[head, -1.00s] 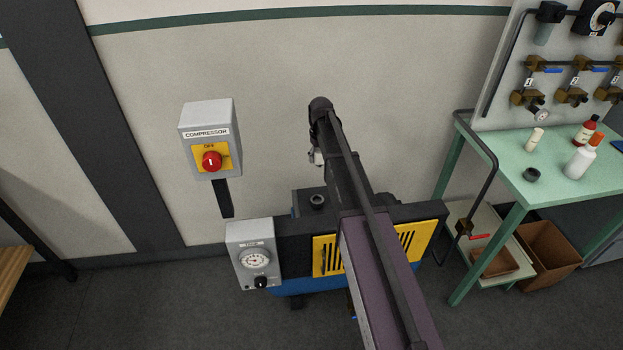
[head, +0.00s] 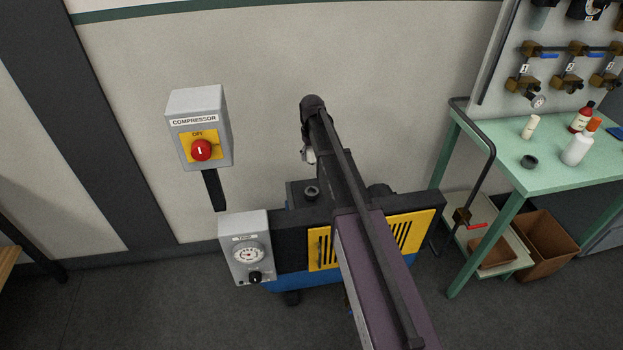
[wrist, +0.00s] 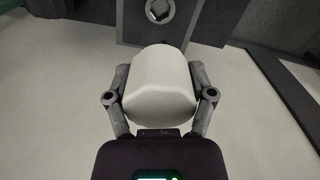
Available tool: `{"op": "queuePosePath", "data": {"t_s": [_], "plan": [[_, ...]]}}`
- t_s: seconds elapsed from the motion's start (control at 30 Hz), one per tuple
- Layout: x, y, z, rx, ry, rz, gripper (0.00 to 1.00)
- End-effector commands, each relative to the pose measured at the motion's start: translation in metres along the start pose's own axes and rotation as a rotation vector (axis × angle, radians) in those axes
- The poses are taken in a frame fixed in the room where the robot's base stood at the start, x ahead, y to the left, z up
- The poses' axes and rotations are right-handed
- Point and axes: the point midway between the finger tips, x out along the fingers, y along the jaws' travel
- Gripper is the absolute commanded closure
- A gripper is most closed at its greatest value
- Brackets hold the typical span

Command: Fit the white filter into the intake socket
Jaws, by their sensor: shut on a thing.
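The white filter (wrist: 160,98) is a rounded pale block in the wrist view. My gripper (wrist: 159,78) is shut on it, one finger on each side. The intake socket (head: 312,192) is a dark round opening on top of the dark block at the compressor's left part. It also shows at the top of the wrist view (wrist: 160,10), ahead of the filter and apart from it. In the head view my arm reaches over the compressor, and its end hides most of the gripper and filter. The gap's depth is hard to judge.
The compressor (head: 290,247) has yellow vents and a grey gauge box (head: 247,262). A red-knobbed switch box (head: 200,135) is on the wall. The green table (head: 490,160) at right holds bottles, a pale cylinder (head: 530,127) and a dark ring (head: 529,162). Floor in front is clear.

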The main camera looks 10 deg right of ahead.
Motion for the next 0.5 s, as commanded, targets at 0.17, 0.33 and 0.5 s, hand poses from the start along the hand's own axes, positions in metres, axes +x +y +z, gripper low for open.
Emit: {"op": "queuePosePath", "data": {"t_s": [0.17,0.33,0.5], "plan": [[0.04,-0.001,0.0,0.0,0.0,0.0,0.87],[0.064,-0.001,0.0,-0.001,0.0,0.0,0.87],[0.08,-0.001,0.0,-0.001,0.0,0.0,0.87]]}}
